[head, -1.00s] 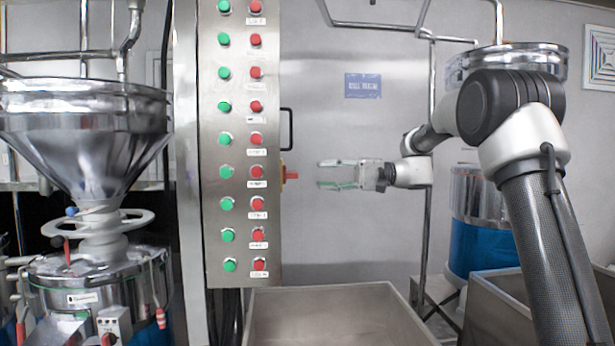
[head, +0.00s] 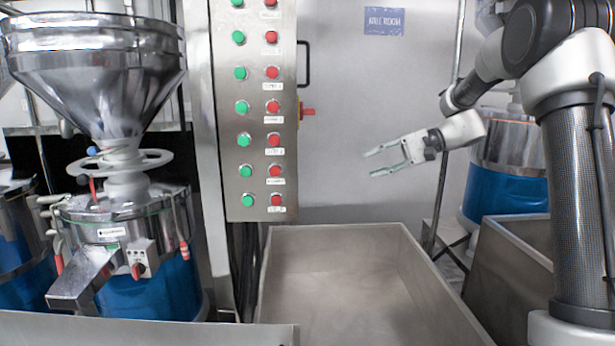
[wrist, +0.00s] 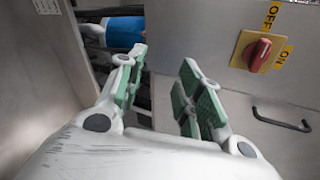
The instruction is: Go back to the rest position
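My gripper (head: 383,162) is in the head view, right of the control panel and above the steel bin. Its two fingers are spread apart with nothing between them, pointing left toward the panel. In the wrist view my gripper (wrist: 158,85) also shows both green-padded fingers apart and empty. The control panel (head: 256,100) has columns of green and red buttons. A red rotary switch (head: 307,112) sticks out of its right side. The same red switch (wrist: 259,55) shows on a yellow ON/OFF plate in the wrist view, apart from the fingers.
An open steel bin (head: 335,240) stands below my gripper. A grinder with a steel hopper (head: 95,75) is at the left. A blue-bodied machine (head: 507,180) and a second bin (head: 520,235) are at the right. A black handle (wrist: 283,120) sits on the cabinet.

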